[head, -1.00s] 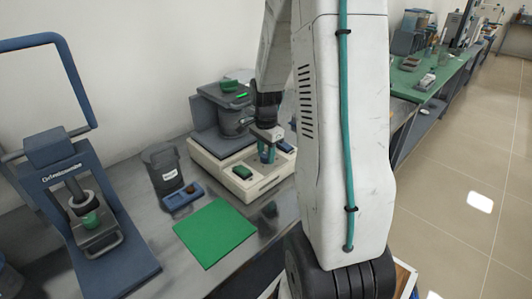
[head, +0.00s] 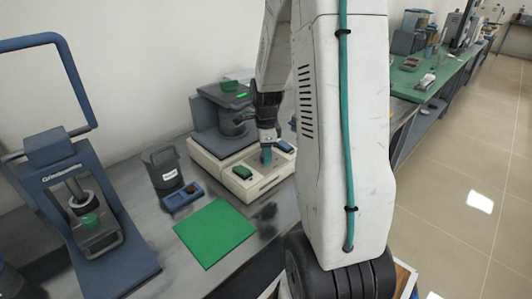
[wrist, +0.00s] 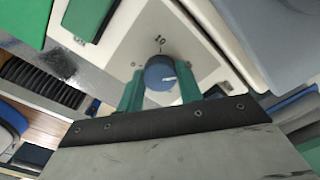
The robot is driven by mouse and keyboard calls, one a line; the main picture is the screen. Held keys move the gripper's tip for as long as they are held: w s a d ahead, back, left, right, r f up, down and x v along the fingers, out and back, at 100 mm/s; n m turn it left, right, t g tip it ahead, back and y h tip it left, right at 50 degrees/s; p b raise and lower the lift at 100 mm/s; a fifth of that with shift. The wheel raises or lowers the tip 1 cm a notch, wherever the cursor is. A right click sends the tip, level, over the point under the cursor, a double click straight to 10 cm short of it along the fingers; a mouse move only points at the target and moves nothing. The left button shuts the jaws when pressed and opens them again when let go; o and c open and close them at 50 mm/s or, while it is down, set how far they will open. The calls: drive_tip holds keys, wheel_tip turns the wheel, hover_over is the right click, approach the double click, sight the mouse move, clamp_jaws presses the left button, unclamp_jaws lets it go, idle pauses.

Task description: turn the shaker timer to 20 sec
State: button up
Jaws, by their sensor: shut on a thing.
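The shaker (head: 215,147) is a cream-based machine with a dark upper part on the bench. Its timer dial is a blue round knob (wrist: 159,73) on the cream front panel. The white pointer line on the knob points right in the wrist view. A printed "10" (wrist: 160,40) stands above the knob, with small marks at its left and right too small to read. My gripper (wrist: 158,92) is shut on the knob, one teal finger on each side. In the head view my gripper (head: 267,155) points down at the panel and hides the knob.
A green button (head: 242,173) and a blue button (head: 284,147) flank the gripper on the panel. A green mat (head: 214,232), a dark labelled canister (head: 165,171) and a blue tray (head: 182,197) lie left of it. A blue press (head: 82,210) stands at far left.

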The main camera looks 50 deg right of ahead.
idle(0.3)
drive_tip(key=o, duration=1)
